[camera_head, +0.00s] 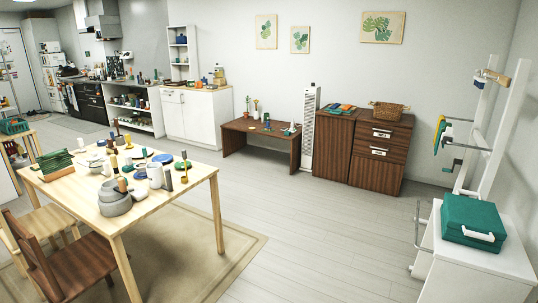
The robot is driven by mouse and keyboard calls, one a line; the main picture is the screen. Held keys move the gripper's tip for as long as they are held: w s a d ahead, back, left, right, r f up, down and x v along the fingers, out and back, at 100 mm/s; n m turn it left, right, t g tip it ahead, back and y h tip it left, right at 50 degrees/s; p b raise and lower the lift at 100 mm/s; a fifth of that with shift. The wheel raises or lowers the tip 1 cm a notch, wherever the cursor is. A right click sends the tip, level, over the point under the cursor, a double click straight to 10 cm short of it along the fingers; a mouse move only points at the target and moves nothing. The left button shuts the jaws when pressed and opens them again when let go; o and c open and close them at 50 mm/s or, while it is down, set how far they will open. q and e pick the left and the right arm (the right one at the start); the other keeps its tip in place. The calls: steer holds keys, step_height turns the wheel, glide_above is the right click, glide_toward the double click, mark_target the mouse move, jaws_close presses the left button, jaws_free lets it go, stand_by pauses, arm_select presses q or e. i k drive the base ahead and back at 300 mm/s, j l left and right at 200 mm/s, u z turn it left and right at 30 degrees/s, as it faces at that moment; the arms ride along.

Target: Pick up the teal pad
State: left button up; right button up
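I cannot tell for sure which thing is the teal pad. A flat round teal piece (162,158) lies among several cups and bowls on the light wood table (82,185) at the left. Flat teal and orange items (341,108) lie on top of the dark wood cabinet at the back; they are too small to make out. A boxy teal case (471,218) with a white handle sits on the white cabinet at the right. Neither of my grippers shows in the head view.
A wicker basket (388,111) stands on the dark wood drawers. A low brown table (262,142) with small items stands by the back wall. Wooden chairs (78,270) are at the front left. The grey floor (320,220) in the middle is clear.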

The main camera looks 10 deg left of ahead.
mark_target(129, 167)
steer(key=i+l, duration=0.1)
steer(key=i, duration=0.8)
steer(key=i+l, duration=0.1)
steer(key=i, duration=0.75)
